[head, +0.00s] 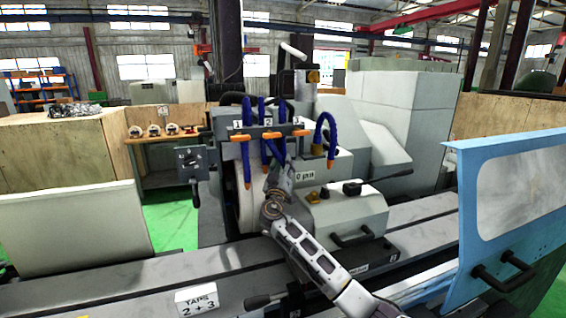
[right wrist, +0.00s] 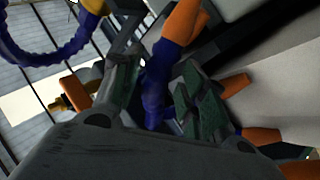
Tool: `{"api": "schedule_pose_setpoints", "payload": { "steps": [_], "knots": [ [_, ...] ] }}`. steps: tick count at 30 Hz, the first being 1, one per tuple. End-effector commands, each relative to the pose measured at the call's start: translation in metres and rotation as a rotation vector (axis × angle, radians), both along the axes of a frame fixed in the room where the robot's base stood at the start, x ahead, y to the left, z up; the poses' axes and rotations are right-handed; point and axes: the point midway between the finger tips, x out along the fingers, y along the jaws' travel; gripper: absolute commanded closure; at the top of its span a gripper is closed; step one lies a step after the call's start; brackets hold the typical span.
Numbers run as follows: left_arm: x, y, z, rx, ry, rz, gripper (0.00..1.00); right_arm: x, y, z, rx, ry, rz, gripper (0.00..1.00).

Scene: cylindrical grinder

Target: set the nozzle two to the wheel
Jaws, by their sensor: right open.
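Blue segmented hoses with orange tips hang from a bar with number plates 1, 2 and 3. Nozzle two (head: 264,148) hangs under plate 2 (head: 268,122), between nozzle one (head: 246,165) and the hose under plate 3. The grey grinding wheel (head: 229,195) shows only as a narrow part behind the nozzles. My right gripper (head: 280,178) is open at the lower hoses. In the right wrist view a blue hose (right wrist: 157,95) with an orange part shows between the fingers of the right gripper (right wrist: 160,95); contact cannot be told. The left gripper is not in view.
A blue door (head: 515,215) with a handle is at the right. A pale cover (head: 75,230) is at the left. Orange taps (head: 270,135) sit above the hoses.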

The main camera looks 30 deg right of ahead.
Motion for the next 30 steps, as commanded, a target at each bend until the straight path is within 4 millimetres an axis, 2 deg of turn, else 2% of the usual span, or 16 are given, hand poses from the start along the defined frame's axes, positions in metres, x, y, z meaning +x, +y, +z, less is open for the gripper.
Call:
{"api": "schedule_pose_setpoints", "payload": {
  "steps": [15,25,30],
  "knots": [
    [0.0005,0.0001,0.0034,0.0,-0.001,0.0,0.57,0.0067,-0.0062,0.0033,0.0,0.0,0.0,0.58],
    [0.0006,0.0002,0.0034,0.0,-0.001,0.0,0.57,0.0066,-0.0061,0.0034,0.0,0.0,0.0,0.99],
    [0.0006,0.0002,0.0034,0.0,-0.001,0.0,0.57,0.0065,-0.0062,0.0034,0.0,0.0,0.0,1.0]
  ]
}}
